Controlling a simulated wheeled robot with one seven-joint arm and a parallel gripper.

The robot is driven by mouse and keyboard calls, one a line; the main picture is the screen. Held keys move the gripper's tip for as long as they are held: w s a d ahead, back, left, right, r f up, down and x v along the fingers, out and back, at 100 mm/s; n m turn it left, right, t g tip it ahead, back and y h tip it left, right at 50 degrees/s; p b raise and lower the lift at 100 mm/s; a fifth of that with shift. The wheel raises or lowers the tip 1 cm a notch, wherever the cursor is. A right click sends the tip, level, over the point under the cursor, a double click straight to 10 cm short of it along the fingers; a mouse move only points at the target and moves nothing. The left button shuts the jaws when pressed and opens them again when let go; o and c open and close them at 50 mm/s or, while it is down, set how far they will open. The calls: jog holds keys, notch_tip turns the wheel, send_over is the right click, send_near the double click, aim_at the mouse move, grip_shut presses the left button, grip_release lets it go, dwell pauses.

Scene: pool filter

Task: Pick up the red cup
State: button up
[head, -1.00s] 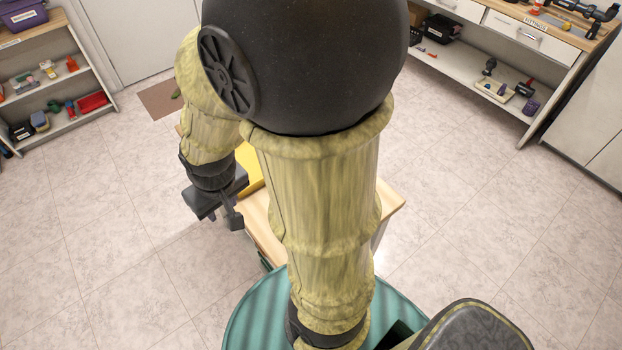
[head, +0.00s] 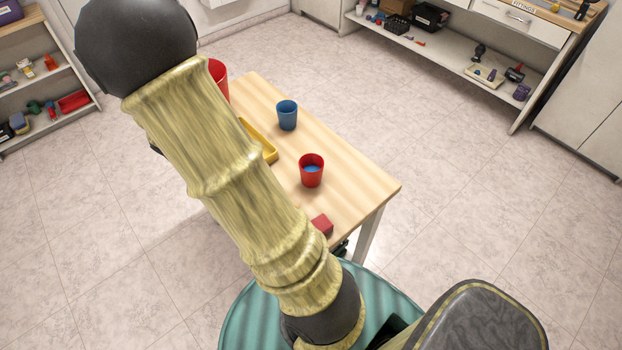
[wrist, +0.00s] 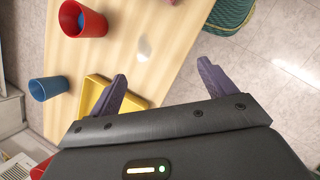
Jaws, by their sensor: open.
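A red cup (head: 311,176) with something blue inside stands upright on the table in the head view. It also shows at the upper left of the wrist view (wrist: 92,24). A second red cup (head: 218,77) stands at the table's far end, partly hidden by my arm; a red edge at the lower left of the wrist view (wrist: 38,169) may be it. My gripper (wrist: 161,69) is open and empty above the tabletop, its purple fingers apart from both red cups. My arm hides it in the head view.
A blue cup (head: 287,117) stands near the table's far edge. A yellow tray (head: 265,149) lies partly behind my arm, close to one finger in the wrist view (wrist: 94,88). A red block (head: 321,225) sits at the near end of the wooden table (head: 358,180). Shelves stand along the walls.

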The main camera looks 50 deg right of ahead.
aim_at(312, 173)
jog(key=w+d+f+n+g+h+b, duration=0.4)
jog(key=d+f+h, duration=0.3)
jog(key=d, duration=0.2)
jog(key=shift+w+d+f+n+h+b, duration=0.15)
jog(key=shift+w+d+n+h+b, duration=0.2)
jog(key=shift+w+n, duration=0.5)
jog(key=shift+s, duration=0.15)
jog(key=x, duration=1.1)
jog(key=shift+d+f+p, duration=0.15)
jog(key=shift+d+p, duration=0.1)
jog(key=shift+p, duration=0.1)
jog(key=shift+s+d+f, duration=0.1)
jog(key=shift+s+d, duration=0.05)
jog(key=shift+d, duration=0.05)
jog(key=shift+x, duration=2.65)
jog(key=shift+f, duration=0.1)
